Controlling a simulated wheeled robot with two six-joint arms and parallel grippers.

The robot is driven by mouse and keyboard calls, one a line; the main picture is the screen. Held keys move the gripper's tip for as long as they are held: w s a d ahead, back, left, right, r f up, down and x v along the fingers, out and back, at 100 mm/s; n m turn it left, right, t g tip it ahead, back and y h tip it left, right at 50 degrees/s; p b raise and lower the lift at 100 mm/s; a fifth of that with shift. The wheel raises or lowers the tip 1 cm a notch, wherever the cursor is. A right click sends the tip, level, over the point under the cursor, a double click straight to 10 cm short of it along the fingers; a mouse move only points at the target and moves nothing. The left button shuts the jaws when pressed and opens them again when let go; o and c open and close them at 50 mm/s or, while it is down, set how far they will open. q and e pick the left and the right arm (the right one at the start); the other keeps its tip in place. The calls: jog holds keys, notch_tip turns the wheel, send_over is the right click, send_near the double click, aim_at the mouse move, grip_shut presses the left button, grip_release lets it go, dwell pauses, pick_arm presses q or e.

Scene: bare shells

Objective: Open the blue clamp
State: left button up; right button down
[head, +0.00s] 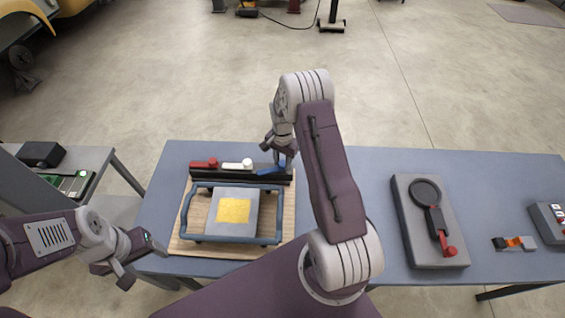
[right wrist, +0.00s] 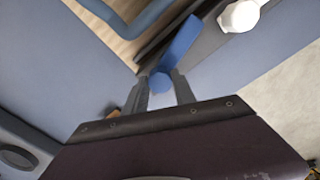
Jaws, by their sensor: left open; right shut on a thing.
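The blue clamp (head: 268,171) is at the right end of a black rail (head: 225,174) on a wooden board. A red clamp (head: 203,164) and a white clamp (head: 237,165) sit to its left on the same rail. My right gripper (head: 280,157) is at the blue clamp's right end. In the right wrist view the fingers of the right gripper (right wrist: 160,86) are shut on the rounded end of the blue clamp's lever (right wrist: 180,43). My left gripper (head: 138,262) is open and empty, off the board's lower left corner.
A blue frame (head: 186,212) surrounds a grey plate with a yellow square, in front of the rail on the board (head: 288,213). A grey device with a red-knobbed lever (head: 434,240) and a small orange-and-grey item (head: 514,243) lie to the right. The table (head: 365,165) is clear between.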

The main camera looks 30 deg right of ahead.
jog(key=shift+w+m, duration=0.1)
jog(key=shift+m, duration=1.8)
jog(key=c, duration=1)
grip_release()
notch_tip(320, 180, up, 9)
jog(key=shift+r+b, duration=0.1)
jog(key=shift+b, duration=1.1)
